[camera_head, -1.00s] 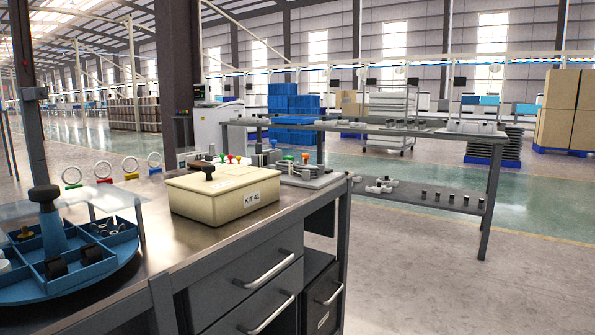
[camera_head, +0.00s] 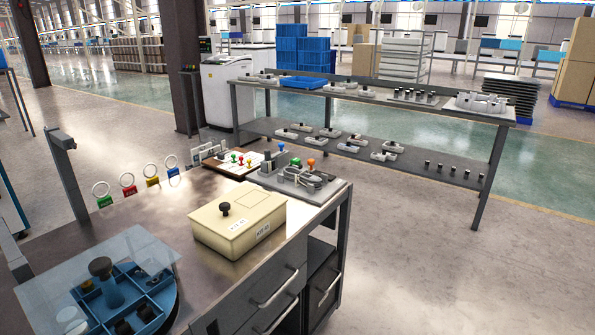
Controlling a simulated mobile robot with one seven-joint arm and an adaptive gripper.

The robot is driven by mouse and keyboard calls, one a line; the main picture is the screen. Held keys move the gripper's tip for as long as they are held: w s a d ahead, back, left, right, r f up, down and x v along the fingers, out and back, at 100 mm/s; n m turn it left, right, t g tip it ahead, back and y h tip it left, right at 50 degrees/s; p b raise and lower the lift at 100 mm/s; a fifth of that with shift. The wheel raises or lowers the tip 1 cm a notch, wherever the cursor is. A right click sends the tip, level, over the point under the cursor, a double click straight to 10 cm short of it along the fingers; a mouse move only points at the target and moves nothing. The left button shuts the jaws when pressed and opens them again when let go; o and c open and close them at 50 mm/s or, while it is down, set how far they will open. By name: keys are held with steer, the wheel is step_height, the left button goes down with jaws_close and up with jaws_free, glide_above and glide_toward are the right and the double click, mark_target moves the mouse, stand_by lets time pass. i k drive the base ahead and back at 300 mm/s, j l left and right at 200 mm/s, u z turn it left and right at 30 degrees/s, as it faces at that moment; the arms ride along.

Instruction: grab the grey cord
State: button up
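A grey cord (camera_head: 310,178) appears to lie looped on a grey tray (camera_head: 328,192) at the far right corner of the metal workbench (camera_head: 150,215). It is small in the view, and its ends cannot be made out. A green knob and an orange knob stand beside it. My gripper is not in view.
A cream box (camera_head: 240,225) labelled as a kit stands in front of the tray. A blue round organiser (camera_head: 165,300) under a clear sheet (camera_head: 60,285) is at the near left. Ring tags and a board with coloured pegs (camera_head: 240,163) line the back. A two-level table (camera_head: 390,103) stands behind.

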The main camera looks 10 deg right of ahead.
mark_target(304, 177)
steer(key=l+u, duration=0.3)
steer(key=l, duration=0.2)
steer(key=l+u, duration=0.3)
steer(key=l, duration=0.25)
steer(key=i+l+u, duration=0.1)
steer(key=l+u, duration=0.15)
steer(key=l, duration=0.25)
steer(key=i+l+u, duration=0.1)
steer(key=l+u, duration=0.2)
steer(key=l, duration=0.25)
steer(key=i+l+u, duration=0.15)
steer(key=l+u, duration=0.25)
steer(key=l, duration=0.25)
steer(key=l+u, duration=0.35)
steer(key=l, duration=0.3)
